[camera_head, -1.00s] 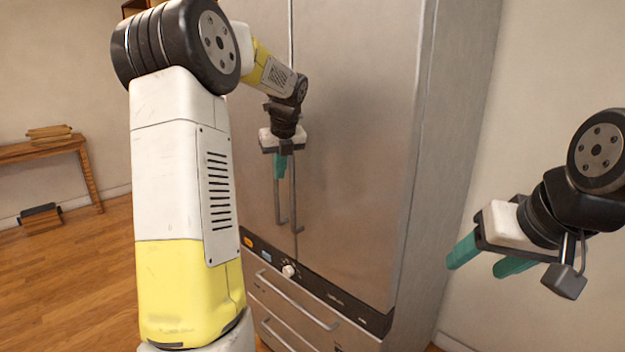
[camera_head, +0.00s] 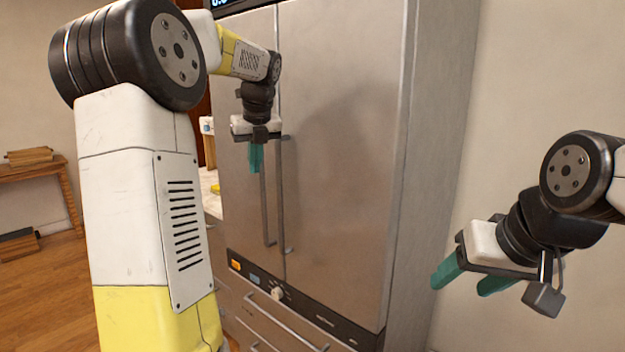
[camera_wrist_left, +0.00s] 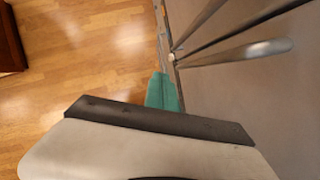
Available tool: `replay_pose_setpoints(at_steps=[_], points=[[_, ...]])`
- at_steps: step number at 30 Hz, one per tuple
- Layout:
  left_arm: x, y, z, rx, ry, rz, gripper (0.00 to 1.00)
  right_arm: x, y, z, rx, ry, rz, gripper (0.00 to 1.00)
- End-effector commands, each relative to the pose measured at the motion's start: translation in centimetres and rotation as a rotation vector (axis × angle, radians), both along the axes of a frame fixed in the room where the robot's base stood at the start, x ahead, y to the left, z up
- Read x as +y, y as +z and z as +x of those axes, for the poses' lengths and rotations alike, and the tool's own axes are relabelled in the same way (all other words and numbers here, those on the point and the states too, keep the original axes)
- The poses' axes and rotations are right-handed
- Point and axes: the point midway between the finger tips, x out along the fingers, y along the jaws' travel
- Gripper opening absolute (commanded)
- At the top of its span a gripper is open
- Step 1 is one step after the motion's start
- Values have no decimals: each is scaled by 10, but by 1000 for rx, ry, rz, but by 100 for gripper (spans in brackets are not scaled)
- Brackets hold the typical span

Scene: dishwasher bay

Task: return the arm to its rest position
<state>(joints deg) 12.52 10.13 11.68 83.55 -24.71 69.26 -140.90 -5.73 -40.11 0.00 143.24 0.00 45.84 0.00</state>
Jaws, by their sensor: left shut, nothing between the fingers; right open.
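My left arm (camera_head: 140,215) fills the left of the head view, bent at the elbow, its forearm reaching toward the steel fridge. My left gripper (camera_head: 256,158) hangs pointing down in front of the fridge doors, next to the long handles. Its green fingers are shut and empty; they also show together in the left wrist view (camera_wrist_left: 162,92). I cannot tell from the head view how far the fingers are from the handle. My right gripper (camera_head: 466,279) is at the right, its two green fingers apart with nothing between them.
The tall steel fridge (camera_head: 345,140) has closed doors with vertical handles (camera_head: 282,200), a control strip and drawers (camera_head: 270,325) below. A wooden table (camera_head: 40,170) with books stands at the far left. A counter edge shows left of the fridge. Wood floor (camera_wrist_left: 75,60) is open at left.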

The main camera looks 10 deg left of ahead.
Motion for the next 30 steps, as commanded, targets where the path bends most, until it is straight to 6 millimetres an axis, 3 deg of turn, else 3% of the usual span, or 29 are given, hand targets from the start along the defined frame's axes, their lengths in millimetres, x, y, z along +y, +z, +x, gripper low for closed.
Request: replay_pose_setpoints(at_steps=[5,14,24,30], points=[[-17,5,-20,-55,142,-69,0,0,0,0,0,0,0,59],[-77,-1,-117,-241,846,-458,0,0,0,0,0,0,0,59],[-128,-47,-229,-255,1748,-975,0,0,0,0,0,0,0,59],[-146,-75,-268,-172,2127,-1157,0,0,0,0,0,0,0,59]])
